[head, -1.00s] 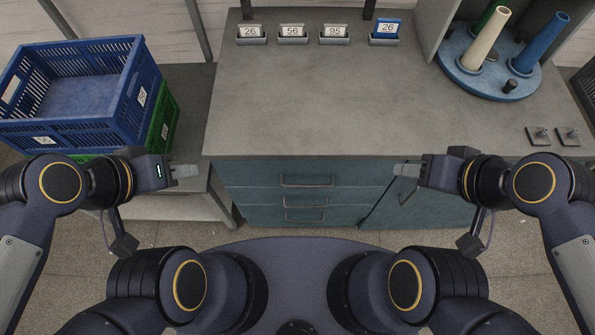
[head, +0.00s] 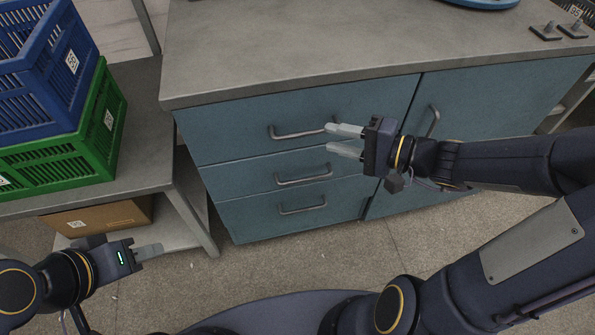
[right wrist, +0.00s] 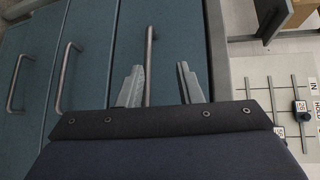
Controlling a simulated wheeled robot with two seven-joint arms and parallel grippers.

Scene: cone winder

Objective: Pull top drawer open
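The top drawer (head: 240,128) is a wide teal front under the grey worktop, and it looks closed. Its grey bar handle (head: 300,132) is near the middle of the front. My right gripper (head: 330,138) is open at the right end of this handle, its fingers pointing left. In the right wrist view, the handle (right wrist: 149,60) shows between the two spread fingertips (right wrist: 160,68), nearer the left one. I cannot tell whether the fingers touch it. My left gripper (head: 160,249) hangs at lower left, away from the drawers; its opening cannot be made out.
Two lower drawers have handles (head: 304,175) (head: 303,205). A cabinet door (head: 490,110) with its own handle is to the right. Blue (head: 45,70) and green (head: 85,140) crates stand on a side table at left, with a cardboard box (head: 100,215) below.

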